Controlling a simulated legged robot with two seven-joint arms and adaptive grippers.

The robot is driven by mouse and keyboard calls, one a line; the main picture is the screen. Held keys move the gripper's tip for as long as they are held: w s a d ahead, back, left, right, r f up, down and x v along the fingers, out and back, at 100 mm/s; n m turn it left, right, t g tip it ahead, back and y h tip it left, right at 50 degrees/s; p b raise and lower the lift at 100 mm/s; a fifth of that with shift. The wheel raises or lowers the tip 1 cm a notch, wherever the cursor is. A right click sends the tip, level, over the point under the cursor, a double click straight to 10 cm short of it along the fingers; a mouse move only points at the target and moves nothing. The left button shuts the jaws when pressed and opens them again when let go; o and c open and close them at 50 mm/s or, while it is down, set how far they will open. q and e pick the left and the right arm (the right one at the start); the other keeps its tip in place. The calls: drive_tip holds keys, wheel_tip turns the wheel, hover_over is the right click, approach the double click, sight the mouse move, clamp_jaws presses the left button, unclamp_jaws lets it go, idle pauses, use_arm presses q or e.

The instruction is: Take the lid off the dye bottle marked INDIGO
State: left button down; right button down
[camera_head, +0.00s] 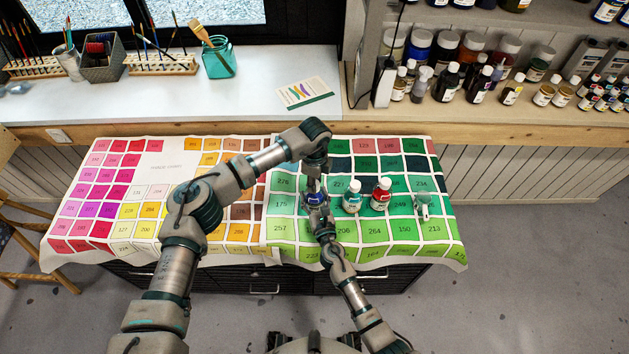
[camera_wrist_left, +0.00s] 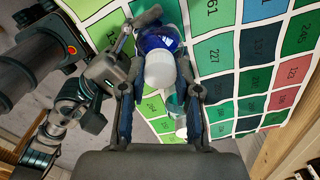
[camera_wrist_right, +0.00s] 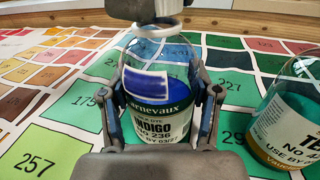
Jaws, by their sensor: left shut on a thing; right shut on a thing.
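The INDIGO dye bottle (camera_wrist_right: 155,105) is clear with dark blue dye and a white label, and stands upright on the colour chart cloth. It also shows in the head view (camera_head: 315,198), partly hidden by my grippers. My right gripper (camera_wrist_right: 163,108) is shut around its body from the near side. My left gripper (camera_head: 313,184) is above it, shut on the white lid (camera_wrist_left: 160,70). In the right wrist view only a white rim shows at the bottle's top under my left gripper. I cannot tell whether the lid is still seated.
The cloth (camera_head: 100,215) is otherwise bare. Shelves of bottles (camera_head: 470,75) stand at the back right.

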use_arm(q)
drive_tip(key=shift+r, duration=0.1)
drive_tip(key=shift+r, duration=0.95)
drive_tip(key=shift+r, duration=2.05)
use_arm(e)
drive_tip(key=shift+c, duration=0.9)
unclamp_jaws()
